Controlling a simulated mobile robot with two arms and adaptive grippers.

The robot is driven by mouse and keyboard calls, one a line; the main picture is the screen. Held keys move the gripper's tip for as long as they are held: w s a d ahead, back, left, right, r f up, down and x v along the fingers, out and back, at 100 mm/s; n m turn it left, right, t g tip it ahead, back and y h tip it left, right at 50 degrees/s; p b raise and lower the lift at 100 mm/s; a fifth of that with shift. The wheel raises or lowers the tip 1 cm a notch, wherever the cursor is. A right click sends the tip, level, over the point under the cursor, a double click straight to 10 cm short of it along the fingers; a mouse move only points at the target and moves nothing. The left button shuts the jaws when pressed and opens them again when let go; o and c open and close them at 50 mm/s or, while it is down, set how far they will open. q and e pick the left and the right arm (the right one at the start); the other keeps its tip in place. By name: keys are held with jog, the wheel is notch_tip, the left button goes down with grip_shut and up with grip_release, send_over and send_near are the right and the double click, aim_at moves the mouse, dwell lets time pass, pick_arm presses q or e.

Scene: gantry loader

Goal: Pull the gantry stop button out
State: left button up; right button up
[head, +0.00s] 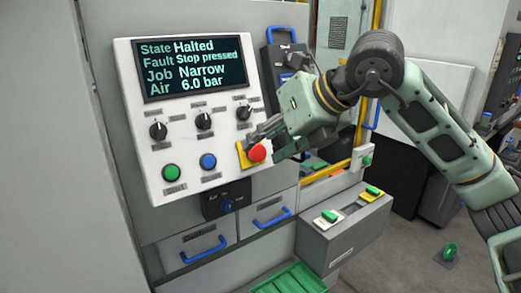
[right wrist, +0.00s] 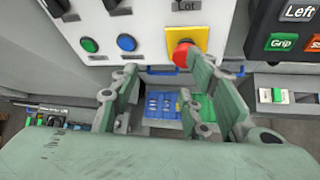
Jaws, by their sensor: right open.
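The gantry stop button is a red mushroom head (head: 257,153) on a yellow plate (head: 242,160), at the lower right of the white control panel (head: 128,75). The screen (head: 195,68) reads State Halted, Fault Stop pressed, Job Narrow, Air 6.0 bar. My right gripper (head: 268,136) is at the button, its fingers close to the panel. In the right wrist view, the red head (right wrist: 181,54) shows between the open fingers (right wrist: 163,70), much nearer the right finger, which overlaps its edge. I cannot tell whether that finger touches it. My left gripper is not in view.
Green (head: 171,173) and blue (head: 208,161) push buttons and several black knobs (head: 204,121) share the panel. A black switch box (head: 226,200) and blue-handled drawers (head: 197,247) lie below. A grey box with green buttons (head: 345,232) juts out at the lower right.

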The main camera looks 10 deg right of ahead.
aim_at(258, 152)
jog(key=shift+m+h, duration=0.3)
jog(key=shift+h, duration=0.4)
jog(key=w+f+p, duration=0.1)
jog(key=w+f, duration=0.1)
jog(key=w, duration=0.1)
jog(key=w+f+p, duration=0.1)
jog(key=shift+w+d+f+p, duration=0.15)
jog(key=shift+w+f+p, duration=0.15)
jog(key=shift+w, duration=0.1)
jog(key=shift+w+a+f, duration=0.2)
jog(key=shift+w+f, duration=0.1)
jog(key=shift+f, duration=0.15)
grip_shut()
